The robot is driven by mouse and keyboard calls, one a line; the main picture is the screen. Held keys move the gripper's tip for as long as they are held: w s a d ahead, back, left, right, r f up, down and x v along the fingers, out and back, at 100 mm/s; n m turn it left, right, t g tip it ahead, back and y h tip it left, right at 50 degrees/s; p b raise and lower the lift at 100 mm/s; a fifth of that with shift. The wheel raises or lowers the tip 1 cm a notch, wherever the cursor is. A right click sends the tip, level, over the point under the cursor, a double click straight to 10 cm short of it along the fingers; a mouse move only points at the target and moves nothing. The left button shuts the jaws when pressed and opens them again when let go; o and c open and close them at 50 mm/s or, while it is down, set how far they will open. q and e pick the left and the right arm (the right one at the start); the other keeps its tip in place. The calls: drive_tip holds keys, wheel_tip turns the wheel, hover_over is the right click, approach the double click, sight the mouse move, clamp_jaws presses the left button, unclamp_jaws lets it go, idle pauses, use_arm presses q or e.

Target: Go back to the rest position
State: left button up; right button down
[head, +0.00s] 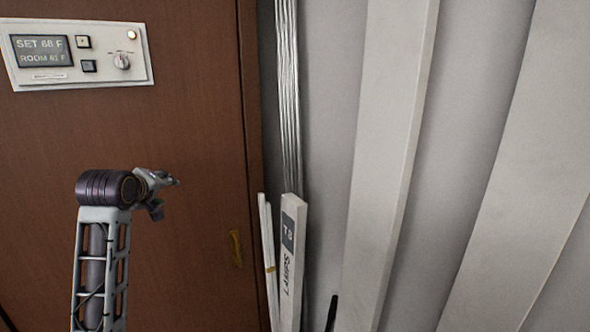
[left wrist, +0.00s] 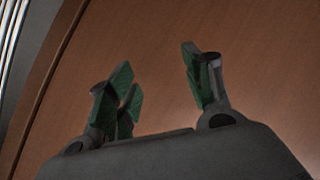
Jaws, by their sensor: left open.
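My left gripper (head: 166,184) is in the lower left of the head view, at the end of my upright left arm, in front of a brown wood panel (head: 185,120). In the left wrist view its two green-padded fingers (left wrist: 160,88) stand apart with nothing between them, and the wood panel (left wrist: 150,45) fills the background. My right gripper is not in either view.
A white thermostat (head: 105,82) reading SET 68 F and ROOM 61 F is on the panel at the upper left. A labelled white box (head: 291,262) and pale rods (head: 267,250) stand upright right of the panel. Large slanted beams (head: 392,120) line the grey wall.

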use_arm(q)
drive_tip(key=s+d+f+m+g+h, duration=0.15)
drive_tip(key=s+d+f+m, duration=0.35)
drive_tip(key=f, duration=0.8)
drive_tip(key=s+d+f+m+g+y, duration=0.1)
drive_tip(key=s+d+f+m+g, duration=0.15)
drive_tip(key=s+f, duration=0.75)
drive_tip(key=s+d+f+m+g+h, duration=0.1)
drive_tip(key=s+d+f+m+g, duration=0.2)
drive_tip(key=s+f, duration=0.65)
drive_tip(key=s+d+f+m+g+h, duration=0.1)
drive_tip(key=s+d+f+m+g, duration=0.2)
drive_tip(key=s+f, duration=0.65)
drive_tip(key=s+f+b, duration=0.2)
drive_tip(key=s+f, duration=0.1)
drive_tip(key=f, duration=3.1)
drive_tip(key=s+a+f+g, duration=0.1)
drive_tip(key=s+f, duration=0.9)
drive_tip(key=s, duration=0.1)
drive_tip(key=s+a+f+b, duration=0.1)
drive_tip(key=s+a+f, duration=0.1)
drive_tip(key=s+f, duration=0.9)
drive_tip(key=shift+s+a+g+y, duration=0.25)
drive_tip(key=shift+a+g+y, duration=0.05)
drive_tip(key=shift+g+y, duration=0.1)
